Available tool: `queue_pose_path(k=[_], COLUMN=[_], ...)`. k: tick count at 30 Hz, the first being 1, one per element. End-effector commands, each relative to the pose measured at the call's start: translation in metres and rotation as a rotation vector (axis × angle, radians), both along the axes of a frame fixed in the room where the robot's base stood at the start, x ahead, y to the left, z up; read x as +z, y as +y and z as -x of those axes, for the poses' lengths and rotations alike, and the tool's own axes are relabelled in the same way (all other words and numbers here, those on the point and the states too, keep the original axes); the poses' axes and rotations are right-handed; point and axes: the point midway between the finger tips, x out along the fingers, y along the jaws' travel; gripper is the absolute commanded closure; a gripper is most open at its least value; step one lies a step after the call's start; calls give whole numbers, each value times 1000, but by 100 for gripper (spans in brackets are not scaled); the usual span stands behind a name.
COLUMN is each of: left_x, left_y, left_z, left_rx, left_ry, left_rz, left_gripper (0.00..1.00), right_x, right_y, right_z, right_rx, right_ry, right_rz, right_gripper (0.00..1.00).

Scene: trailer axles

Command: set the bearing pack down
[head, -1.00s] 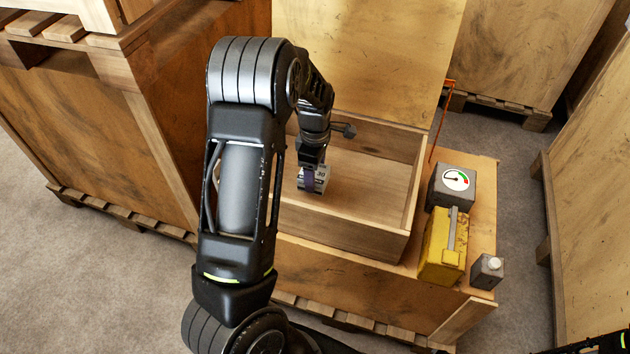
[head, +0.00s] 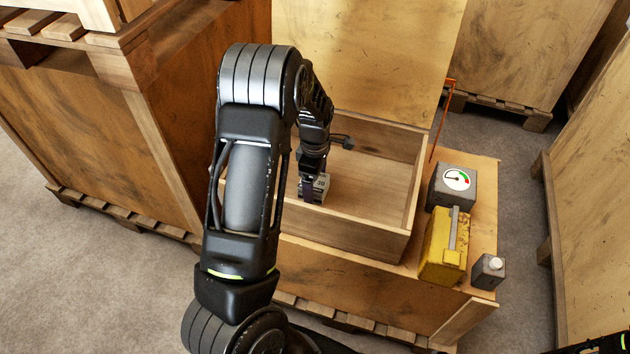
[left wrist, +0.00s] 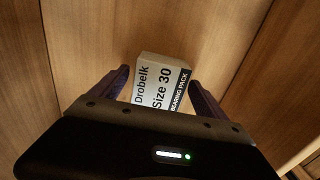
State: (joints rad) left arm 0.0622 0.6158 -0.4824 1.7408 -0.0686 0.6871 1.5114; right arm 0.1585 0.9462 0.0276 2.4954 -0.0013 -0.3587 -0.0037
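The bearing pack (head: 321,184) is a small white and grey box inside the open wooden crate (head: 350,239), low near its floor. In the left wrist view the pack (left wrist: 160,82) shows the print "Drobelk Size 30" and a dark "BEARING PACK" strip. My left gripper (head: 311,190) reaches down into the crate, its purple fingers on either side of the pack. In the left wrist view the gripper (left wrist: 160,77) looks open, with a narrow gap beside the left finger; the right finger is very close to the pack. The pack's underside is hidden.
Large wooden crates surround the spot. The crate's right half is empty.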

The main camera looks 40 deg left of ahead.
Motion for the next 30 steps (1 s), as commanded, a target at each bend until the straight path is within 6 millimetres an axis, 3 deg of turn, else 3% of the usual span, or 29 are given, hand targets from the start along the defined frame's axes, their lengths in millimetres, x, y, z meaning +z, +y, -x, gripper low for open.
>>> queue_pose_path(k=[11,17,24,30], left_x=[8,39,90,117], left_y=[0,-1,0,0], left_z=[-1,-1,-1,0], left_rx=[0,-1,-1,0], left_ry=[-1,-3,-4,-2], left_rz=[0,0,0,-1], left_gripper=[15,15,15,15], right_x=[3,8,15,18], right_y=[0,0,0,0], right_z=[0,0,0,0], right_rx=[0,0,0,0], right_ry=[0,0,0,0], right_rz=[0,0,0,0], right_gripper=[100,100,100,100])
